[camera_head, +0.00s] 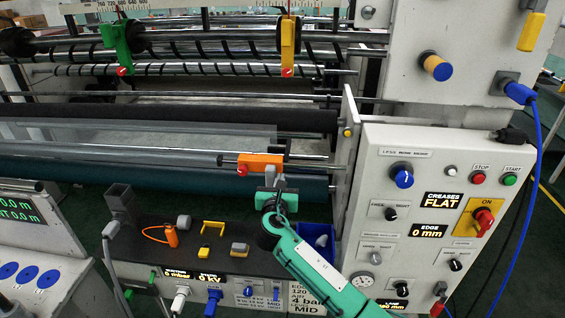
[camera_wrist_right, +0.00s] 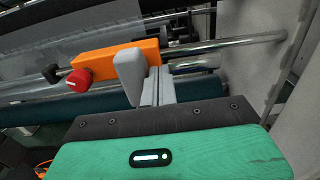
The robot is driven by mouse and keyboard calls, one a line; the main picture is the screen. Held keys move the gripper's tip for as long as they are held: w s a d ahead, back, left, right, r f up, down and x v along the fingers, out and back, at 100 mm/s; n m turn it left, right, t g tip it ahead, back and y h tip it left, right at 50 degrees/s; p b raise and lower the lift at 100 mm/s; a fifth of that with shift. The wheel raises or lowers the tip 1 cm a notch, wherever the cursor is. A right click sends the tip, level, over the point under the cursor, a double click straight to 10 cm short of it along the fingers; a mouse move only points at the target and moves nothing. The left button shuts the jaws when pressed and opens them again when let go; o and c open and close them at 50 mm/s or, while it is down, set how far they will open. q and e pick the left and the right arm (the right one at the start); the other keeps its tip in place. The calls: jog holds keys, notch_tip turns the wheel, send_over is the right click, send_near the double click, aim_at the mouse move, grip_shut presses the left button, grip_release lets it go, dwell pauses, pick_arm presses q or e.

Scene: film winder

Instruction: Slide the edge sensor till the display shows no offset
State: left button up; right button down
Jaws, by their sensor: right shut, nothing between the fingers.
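The orange edge sensor (camera_head: 258,160) sits on a shiny horizontal rail, close to the machine's right side plate. It has a red knob (camera_wrist_right: 79,80) at its lower left in the right wrist view. The edge display (camera_head: 427,230) on the white panel reads 0 mm. My right gripper (camera_head: 270,176) is shut and empty, with its grey fingers at the front of the sensor. In the right wrist view the fingers (camera_wrist_right: 145,75) overlap the sensor's right part (camera_wrist_right: 105,60); I cannot tell whether they touch it. My left gripper is not in view.
The white control panel (camera_head: 375,225) with knobs and buttons stands right of my right arm. A dark bench (camera_head: 195,262) below holds small yellow, grey and orange parts. A blue bin (camera_head: 318,238) is beside my right wrist. The bare rail (camera_wrist_right: 235,46) continues right of the sensor.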

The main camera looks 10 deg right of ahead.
jog(key=shift+s+d+p, duration=0.2)
jog(key=shift+d+p, duration=0.25)
jog(key=shift+d, duration=0.15)
jog(key=shift+s+d+p, duration=0.2)
jog(key=shift+d+p, duration=0.2)
jog(key=shift+d, duration=0.2)
jog(key=v, duration=1)
jog(key=shift+p, duration=0.4)
